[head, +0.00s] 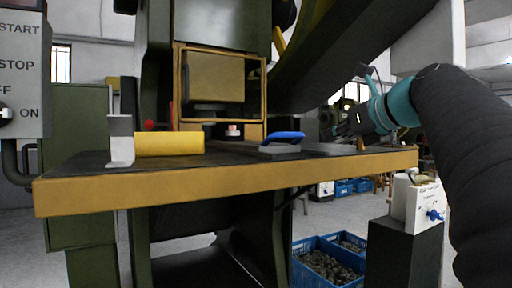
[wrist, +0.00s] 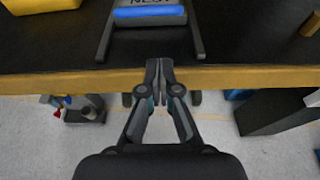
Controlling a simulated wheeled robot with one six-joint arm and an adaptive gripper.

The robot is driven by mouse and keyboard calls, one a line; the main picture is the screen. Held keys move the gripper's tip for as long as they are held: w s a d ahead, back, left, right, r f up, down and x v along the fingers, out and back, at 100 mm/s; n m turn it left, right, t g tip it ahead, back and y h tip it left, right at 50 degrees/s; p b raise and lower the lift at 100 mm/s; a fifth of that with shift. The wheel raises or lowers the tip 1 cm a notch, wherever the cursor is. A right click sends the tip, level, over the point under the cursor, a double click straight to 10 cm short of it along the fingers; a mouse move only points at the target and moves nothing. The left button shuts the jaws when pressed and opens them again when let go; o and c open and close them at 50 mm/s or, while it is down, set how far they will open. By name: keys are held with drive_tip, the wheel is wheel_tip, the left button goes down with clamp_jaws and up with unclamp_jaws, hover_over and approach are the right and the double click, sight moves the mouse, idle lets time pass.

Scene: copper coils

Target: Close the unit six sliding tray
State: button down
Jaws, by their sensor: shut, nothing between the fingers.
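A sliding tray (wrist: 150,43) with two dark side rails and the partly cut-off word "NEST" lies on the dark tabletop in the wrist view. A blue bar (wrist: 150,12) lies across it; a blue piece (head: 284,137) on a grey plate (head: 280,149) also shows in the head view. No unit number is readable. My gripper (wrist: 158,66) is shut and empty, its tips at the table's front edge, between and just short of the tray rails' near ends. In the head view my gripper (head: 335,124) is at the right, above the tabletop; its tips are hard to make out.
The table's yellow front edge (head: 230,184) runs across the view. A yellow block (head: 169,144) and a grey bracket (head: 121,142) stand at left. A green press with a framed window (head: 215,78) rises behind. A white box (head: 424,207) and blue crates (head: 305,275) are below right.

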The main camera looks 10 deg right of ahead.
drive_tip(key=b, duration=0.1)
approach(287, 148)
drive_tip(key=x, duration=0.5)
drive_tip(key=shift+a+f, duration=0.2)
drive_tip(key=shift+f, duration=0.05)
drive_tip(key=shift+w+a, duration=0.2)
drive_tip(key=shift+w, duration=0.55)
